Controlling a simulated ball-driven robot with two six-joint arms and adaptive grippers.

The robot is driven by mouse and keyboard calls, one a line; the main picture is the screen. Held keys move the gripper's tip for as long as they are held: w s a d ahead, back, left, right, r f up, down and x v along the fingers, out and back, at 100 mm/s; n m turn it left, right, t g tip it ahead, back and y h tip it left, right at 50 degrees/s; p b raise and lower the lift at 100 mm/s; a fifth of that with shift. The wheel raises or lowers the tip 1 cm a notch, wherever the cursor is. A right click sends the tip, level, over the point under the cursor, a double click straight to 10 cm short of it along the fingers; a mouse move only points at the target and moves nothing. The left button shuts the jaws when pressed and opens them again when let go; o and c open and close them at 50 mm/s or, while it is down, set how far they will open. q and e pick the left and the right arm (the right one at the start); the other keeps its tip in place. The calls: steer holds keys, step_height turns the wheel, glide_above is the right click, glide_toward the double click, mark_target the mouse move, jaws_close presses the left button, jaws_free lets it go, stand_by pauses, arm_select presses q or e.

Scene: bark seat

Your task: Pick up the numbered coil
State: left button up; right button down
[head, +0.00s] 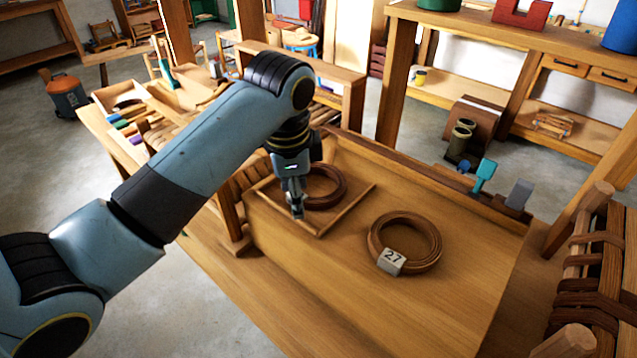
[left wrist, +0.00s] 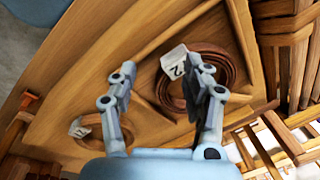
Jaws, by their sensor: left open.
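A brown coil with a pale tag reading 27 (head: 404,240) lies flat on the bench top, right of the shallow tray (head: 345,211). A second brown coil (head: 328,188) lies in the tray, partly behind my left gripper (head: 297,203). In the left wrist view, the tray coil (left wrist: 233,72) carries a white tag (left wrist: 174,62) with a partly visible 2. The other coil (left wrist: 93,142) shows there at lower left, with a pale tag. My left gripper (left wrist: 165,72) is open and points down over the tray, its fingers apart with the tag between them in that view. I cannot tell its height above the coil.
The bench top (head: 455,285) is clear around the coil tagged 27. A teal-headed mallet (head: 484,175) and a grey block (head: 519,194) stand at the back right edge.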

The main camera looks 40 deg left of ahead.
mark_target(324, 167)
arm_select(q)
steer(key=w+a+r+m+g, duration=0.25)
steer(key=w+r+m, duration=0.45)
steer(key=w, duration=0.5)
steer(key=shift+n+t+h, duration=0.4)
steer(key=shift+n+t, duration=0.05)
steer(key=shift+n, duration=0.15)
step_height(324, 167, down, 10)
steer(key=shift+r+p, duration=0.2)
steer(key=shift+p, duration=0.25)
jaws_close()
